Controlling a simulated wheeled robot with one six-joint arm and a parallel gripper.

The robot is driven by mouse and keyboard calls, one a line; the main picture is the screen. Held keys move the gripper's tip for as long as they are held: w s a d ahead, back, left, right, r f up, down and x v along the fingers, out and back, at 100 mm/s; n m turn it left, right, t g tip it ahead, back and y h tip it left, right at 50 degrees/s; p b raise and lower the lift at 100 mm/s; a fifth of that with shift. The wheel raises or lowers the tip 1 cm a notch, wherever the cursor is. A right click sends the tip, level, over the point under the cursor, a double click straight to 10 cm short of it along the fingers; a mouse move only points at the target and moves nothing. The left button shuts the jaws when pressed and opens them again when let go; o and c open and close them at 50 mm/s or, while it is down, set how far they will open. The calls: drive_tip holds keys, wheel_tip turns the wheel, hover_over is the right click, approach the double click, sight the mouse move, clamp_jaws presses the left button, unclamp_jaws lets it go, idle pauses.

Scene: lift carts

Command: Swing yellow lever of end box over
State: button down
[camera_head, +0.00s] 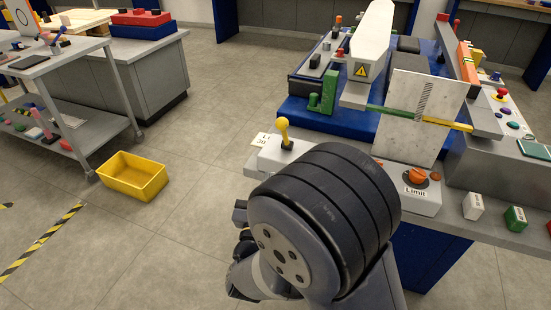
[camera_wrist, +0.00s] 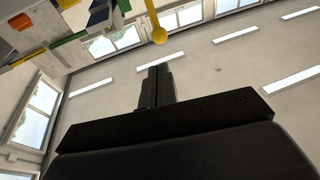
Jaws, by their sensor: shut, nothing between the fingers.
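The yellow lever (camera_head: 283,131) has a round knob and stands nearly upright, leaning slightly left, on a small light-grey box (camera_head: 280,156) at the near left end of the workbench. In the wrist view its yellow knob (camera_wrist: 159,35) shows at the top, just beyond and above my fingertips in the picture, with a gap between. My gripper (camera_wrist: 155,72) is shut and empty in the wrist view. In the head view my dark arm covers the right part of the box's front, and my fingers are hidden there.
A box labelled Limit with an orange knob (camera_head: 417,176) stands right of my arm. An upright pale plate (camera_head: 420,115) is behind it. A yellow bin (camera_head: 132,176) lies on the floor at left, near a grey cart (camera_head: 75,55).

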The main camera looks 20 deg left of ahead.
approach(286, 119)
drive_tip(key=w, duration=0.1)
drive_tip(key=w+a, duration=0.1)
drive_tip(key=w, duration=0.2)
drive_tip(key=shift+w+a+f+p, duration=0.1)
drive_tip(key=shift+w+a+p, duration=0.2)
drive_tip(key=shift+a, duration=0.05)
drive_tip(key=shift+w+r+g+p, duration=0.35)
drive_tip(key=shift+r+p, duration=0.2)
drive_tip(key=shift+p, duration=0.35)
drive_tip(key=w+r+g+p, duration=0.1)
drive_tip(key=p, duration=0.2)
drive_tip(key=shift+w+d+r+g+h, duration=0.1)
drive_tip(key=shift+w+r+g+h, duration=0.05)
drive_tip(key=shift+r+g+h, duration=0.15)
drive_tip(key=w+g+p, duration=0.1)
drive_tip(key=p, duration=0.2)
drive_tip(key=w+r+g+p, duration=0.1)
drive_tip(key=w+p, duration=0.1)
drive_tip(key=p, duration=0.2)
drive_tip(key=shift+d+r+m+g, duration=0.1)
drive_tip(key=shift+r+m+g, duration=0.15)
drive_tip(key=shift+m, duration=0.15)
drive_tip(key=w+g+p, duration=0.4)
drive_tip(key=w+p, duration=0.2)
drive_tip(key=p, duration=0.7)
drive_tip(key=shift+d+m+p, duration=0.25)
drive_tip(key=shift+m+p, duration=0.05)
drive_tip(key=shift+p, duration=0.05)
drive_tip(key=shift+w, duration=0.2)
